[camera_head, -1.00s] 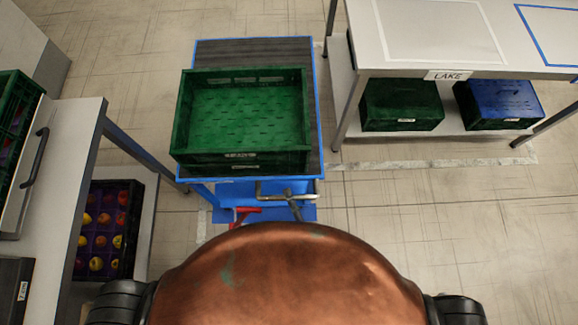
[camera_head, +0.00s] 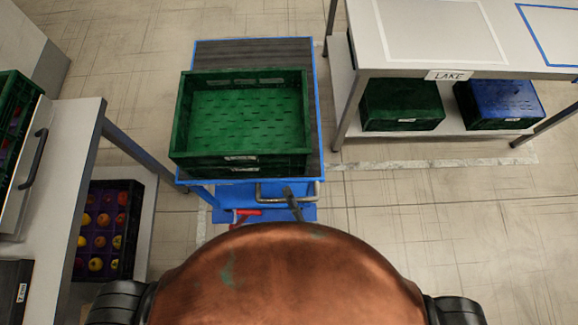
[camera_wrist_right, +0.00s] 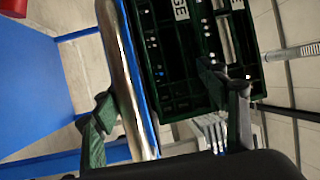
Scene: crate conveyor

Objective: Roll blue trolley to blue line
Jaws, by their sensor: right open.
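The blue trolley (camera_head: 317,120) stands ahead of me with a dark ribbed top. Its silver push handle (camera_head: 270,199) is at the near end and also shows in the right wrist view (camera_wrist_right: 138,75). My right gripper (camera_head: 291,198) is at this handle, partly hidden by my body. In the right wrist view my right gripper (camera_wrist_right: 165,100) is open, with the handle bar between its parted fingers, nearer the left one. Contact is unclear. My left gripper is not in view. No blue line on the floor can be made out.
Green crates (camera_head: 176,140) sit stacked on the trolley. A table (camera_head: 75,150) stands close on the left, with a fruit crate (camera_head: 133,235) below. A table labelled LAKE (camera_head: 440,60) stands at the right, over two crates. Floor right of the trolley is clear.

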